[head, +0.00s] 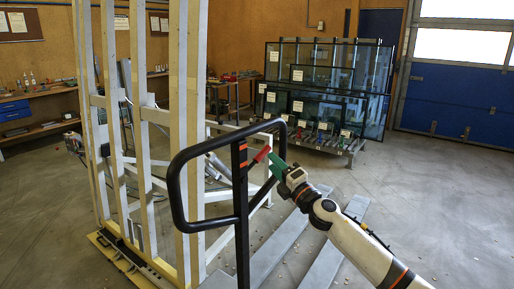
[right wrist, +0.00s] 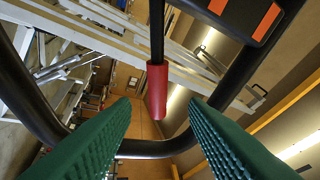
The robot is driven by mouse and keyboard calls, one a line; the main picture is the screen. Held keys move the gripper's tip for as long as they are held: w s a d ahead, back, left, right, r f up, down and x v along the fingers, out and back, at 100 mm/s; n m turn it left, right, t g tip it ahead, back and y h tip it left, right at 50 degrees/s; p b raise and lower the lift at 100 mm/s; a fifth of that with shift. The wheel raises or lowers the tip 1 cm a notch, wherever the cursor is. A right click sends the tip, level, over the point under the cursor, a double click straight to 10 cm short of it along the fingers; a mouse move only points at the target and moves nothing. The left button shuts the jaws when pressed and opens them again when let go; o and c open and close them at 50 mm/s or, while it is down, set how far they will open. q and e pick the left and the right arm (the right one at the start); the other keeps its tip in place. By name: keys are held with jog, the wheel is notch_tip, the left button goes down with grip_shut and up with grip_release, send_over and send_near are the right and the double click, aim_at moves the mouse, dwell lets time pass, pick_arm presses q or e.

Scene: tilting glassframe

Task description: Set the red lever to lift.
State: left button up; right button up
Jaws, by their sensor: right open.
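The red lever (head: 262,154) sticks out from the upper part of a black post inside a looped black handrail (head: 176,190). In the right wrist view, its red grip (right wrist: 157,92) hangs at the end of a thin black rod. My right gripper (head: 273,160) has green fingers and is open beside the lever. In the right wrist view, the red grip shows between the two spread fingers, and I see no finger touching it. The lever's position labels cannot be read. My left gripper is not in view.
The black handrail curves close around the lever and my right gripper. A black box with orange marks (right wrist: 232,12) sits by the lever. A tall pale tilting frame (head: 188,120) stands to the left. Glass panes on a rack (head: 325,85) stand behind. Open floor lies at right.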

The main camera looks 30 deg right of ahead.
jog(key=p+x, duration=0.1)
jog(key=x, duration=0.7)
jog(key=shift+w, duration=0.3)
grip_shut()
